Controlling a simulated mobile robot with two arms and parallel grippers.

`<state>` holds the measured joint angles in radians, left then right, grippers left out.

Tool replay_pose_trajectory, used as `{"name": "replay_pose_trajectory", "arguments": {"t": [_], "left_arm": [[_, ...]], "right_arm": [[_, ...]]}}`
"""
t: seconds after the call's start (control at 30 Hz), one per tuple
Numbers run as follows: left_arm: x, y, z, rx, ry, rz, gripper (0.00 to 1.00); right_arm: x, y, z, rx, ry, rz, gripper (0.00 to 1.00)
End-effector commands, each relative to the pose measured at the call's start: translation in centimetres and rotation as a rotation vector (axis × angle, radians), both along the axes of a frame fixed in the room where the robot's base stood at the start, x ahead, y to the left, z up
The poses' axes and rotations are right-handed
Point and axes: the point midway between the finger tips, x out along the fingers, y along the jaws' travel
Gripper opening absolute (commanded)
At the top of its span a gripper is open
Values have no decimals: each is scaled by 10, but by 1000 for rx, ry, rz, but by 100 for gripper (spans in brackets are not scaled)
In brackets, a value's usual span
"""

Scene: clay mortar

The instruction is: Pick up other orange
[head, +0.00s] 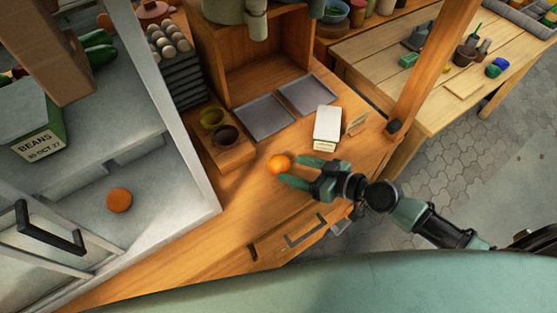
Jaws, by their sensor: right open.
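An orange (279,164) sits on the wooden counter (230,206), left of the middle of the head view. My right gripper (290,170) comes in from the right. Its two green fingers are spread apart and point left at this orange, with the tips right by its right side. I cannot tell whether they touch it. A second, darker orange (119,199) lies on the pale grey surface at the left, well away from the gripper. My left gripper is not in view.
A wooden tray (232,161) with two small bowls stands just behind the orange. Two grey trays (264,117) lie further back. A white box (327,124) stands behind my right gripper. A wooden post (425,75) rises at the right. The counter left of the orange is clear.

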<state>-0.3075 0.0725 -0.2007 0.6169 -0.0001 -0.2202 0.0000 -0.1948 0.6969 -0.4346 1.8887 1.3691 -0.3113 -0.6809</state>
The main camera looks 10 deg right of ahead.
Motion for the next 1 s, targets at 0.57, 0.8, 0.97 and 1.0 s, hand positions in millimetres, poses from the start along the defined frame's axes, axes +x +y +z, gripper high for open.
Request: {"name": "replay_pose_trajectory", "arguments": {"t": [0.57, 0.8, 0.97, 1.0], "left_arm": [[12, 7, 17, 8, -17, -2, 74], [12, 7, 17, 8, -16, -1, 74], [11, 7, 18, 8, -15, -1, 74], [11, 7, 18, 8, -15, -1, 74]], "right_arm": [[24, 27, -15, -1, 1, -1, 55], [24, 27, -15, 0, -1, -1, 9], [24, 27, -14, 0, -1, -2, 9], [24, 27, -13, 0, -1, -1, 9]]}}
